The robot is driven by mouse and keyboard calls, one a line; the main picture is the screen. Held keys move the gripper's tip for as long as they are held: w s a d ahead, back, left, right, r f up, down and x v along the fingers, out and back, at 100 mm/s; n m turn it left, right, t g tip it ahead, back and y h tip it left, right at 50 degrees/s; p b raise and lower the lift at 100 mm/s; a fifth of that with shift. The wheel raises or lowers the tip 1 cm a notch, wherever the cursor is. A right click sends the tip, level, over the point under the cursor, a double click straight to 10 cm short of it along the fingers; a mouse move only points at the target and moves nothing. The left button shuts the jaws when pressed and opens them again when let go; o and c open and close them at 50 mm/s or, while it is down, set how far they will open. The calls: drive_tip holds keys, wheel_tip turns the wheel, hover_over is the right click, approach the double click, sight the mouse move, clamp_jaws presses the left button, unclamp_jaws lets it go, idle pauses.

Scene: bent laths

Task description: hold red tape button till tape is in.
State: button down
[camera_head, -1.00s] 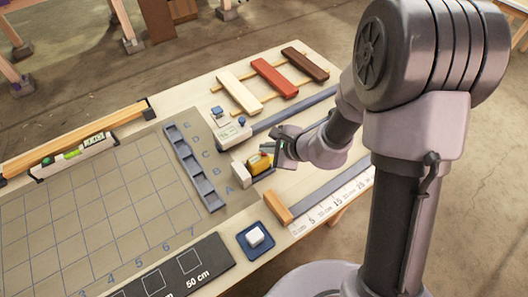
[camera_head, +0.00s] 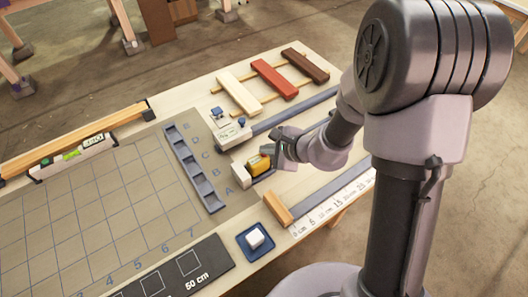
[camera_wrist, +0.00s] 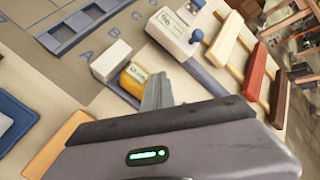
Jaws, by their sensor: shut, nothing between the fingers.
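The yellow tape measure (camera_head: 258,165) lies on the bench just left of my gripper (camera_head: 277,151). In the wrist view the tape measure (camera_wrist: 134,79) shows a pale label with small figures I cannot read. A white block (camera_head: 241,177) sits at its left end. My gripper's fingers (camera_wrist: 158,88) are shut and empty, close beside the right side of the tape measure; I cannot tell whether they touch it. The red button is not visible, perhaps hidden behind the fingers. I cannot make out any drawn-out tape.
A pale device with a blue knob (camera_head: 229,133) stands behind the tape measure. A grey tray of compartments (camera_head: 195,169) lies to the left. A wooden block (camera_head: 278,208) and a blue dish (camera_head: 245,243) with a white cube are nearer. Coloured laths (camera_head: 274,78) lie at the back.

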drive_tip(key=shift+r+p, duration=0.4)
drive_tip(key=shift+r, duration=0.4)
wheel_tip(320, 180, up, 5)
drive_tip(key=p, duration=0.3)
idle(0.6)
